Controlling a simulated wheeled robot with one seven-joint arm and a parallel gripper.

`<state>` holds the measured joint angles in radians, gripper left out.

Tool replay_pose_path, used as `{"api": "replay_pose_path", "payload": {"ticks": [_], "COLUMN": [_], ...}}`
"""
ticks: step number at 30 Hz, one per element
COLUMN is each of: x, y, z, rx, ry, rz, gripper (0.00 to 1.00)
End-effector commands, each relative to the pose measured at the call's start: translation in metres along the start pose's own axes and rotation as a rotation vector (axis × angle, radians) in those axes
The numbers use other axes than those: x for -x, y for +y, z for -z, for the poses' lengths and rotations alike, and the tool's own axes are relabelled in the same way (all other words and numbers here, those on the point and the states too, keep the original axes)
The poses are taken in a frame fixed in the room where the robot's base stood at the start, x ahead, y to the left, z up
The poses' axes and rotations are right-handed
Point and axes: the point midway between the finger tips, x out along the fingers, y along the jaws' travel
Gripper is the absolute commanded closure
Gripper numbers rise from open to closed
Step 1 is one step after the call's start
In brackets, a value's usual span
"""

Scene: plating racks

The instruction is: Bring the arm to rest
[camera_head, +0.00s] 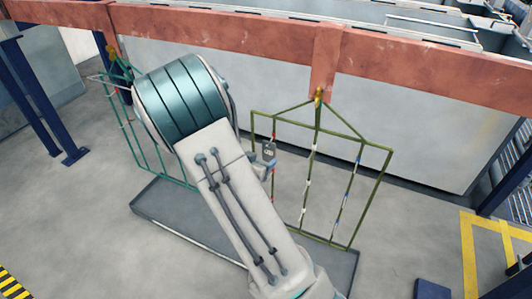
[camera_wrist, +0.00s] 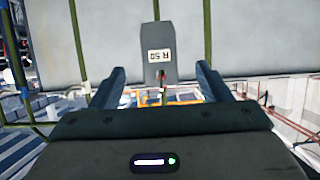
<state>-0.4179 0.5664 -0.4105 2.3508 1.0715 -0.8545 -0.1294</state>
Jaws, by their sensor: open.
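My gripper (camera_wrist: 161,82) is open in the wrist view, its two dark fingers spread apart. A grey tag (camera_wrist: 159,40) with a white label, its lettering upside down, shows between and beyond the fingertips; it seems free of both fingers. In the camera_head view the small grey tag (camera_head: 269,151) is at the left side of the olive-green wire rack (camera_head: 365,144). My arm (camera_head: 235,195) reaches across the middle of that view and hides most of the gripper.
The olive rack hangs from a rusty red beam (camera_head: 430,66). A teal-green rack (camera_head: 126,118) hangs to the left, partly behind my arm. A grey floor tray (camera_head: 190,229) lies below. Dark blue posts (camera_head: 40,95) stand left. Open floor shows at left and lower right.

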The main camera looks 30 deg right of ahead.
Motion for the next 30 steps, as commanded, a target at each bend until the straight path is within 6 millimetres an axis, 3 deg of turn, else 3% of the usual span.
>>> {"api": "replay_pose_path", "payload": {"ticks": [3,9,20,26,30], "x": [0.028,0.057,0.068,0.093,0.134], "y": [-0.001,-0.001,-0.003,-0.034,-0.057], "z": [0.002,0.001,0.003,0.021,0.042], "rx": [0.0,0.001,-0.008,-0.049,-0.035], "ry": [-0.001,0.0,-0.023,-0.222,-0.403], "rz": [0.003,0.001,0.019,0.21,0.403], "gripper": [0.29,0.29,0.29,0.29,0.29]}}
